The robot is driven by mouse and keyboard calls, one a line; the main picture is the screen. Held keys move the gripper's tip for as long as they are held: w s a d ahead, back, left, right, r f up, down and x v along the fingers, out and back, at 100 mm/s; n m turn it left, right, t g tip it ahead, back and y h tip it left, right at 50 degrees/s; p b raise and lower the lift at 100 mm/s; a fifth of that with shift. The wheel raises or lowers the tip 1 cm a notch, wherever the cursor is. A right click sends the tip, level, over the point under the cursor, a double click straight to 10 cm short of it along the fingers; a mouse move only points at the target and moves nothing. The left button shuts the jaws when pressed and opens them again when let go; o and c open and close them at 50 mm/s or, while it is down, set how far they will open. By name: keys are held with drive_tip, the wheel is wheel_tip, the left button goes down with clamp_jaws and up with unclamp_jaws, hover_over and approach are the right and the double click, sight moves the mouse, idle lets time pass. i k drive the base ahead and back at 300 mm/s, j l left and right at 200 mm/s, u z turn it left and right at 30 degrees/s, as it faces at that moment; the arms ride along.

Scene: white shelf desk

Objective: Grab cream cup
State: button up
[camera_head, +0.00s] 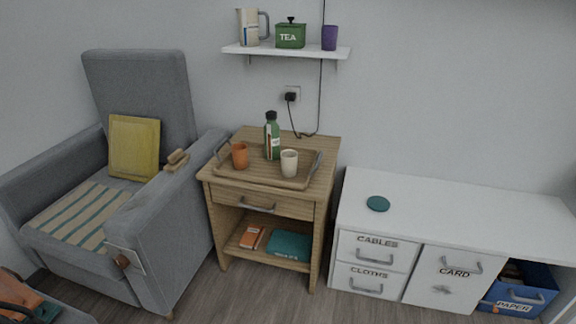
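The cream cup (289,163) stands upright on a wooden tray (262,180) on top of the small wooden side table (325,146). It is at the right of the tray, near the tray's right handle. An orange cup (240,156) stands at the left of the tray. A green bottle (272,138) with a dark cap stands behind and between the two cups. My gripper is not in view.
A grey armchair (168,225) stands left of the side table. A low white desk (460,210) with a teal disc (378,203) is to the right. A wall shelf (286,50) is above; a black cord hangs behind the table.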

sight(289, 164)
drive_tip(key=i+l+u, duration=0.2)
drive_tip(key=i, duration=0.25)
drive_tip(key=i+l+u, duration=0.25)
drive_tip(key=i, duration=0.2)
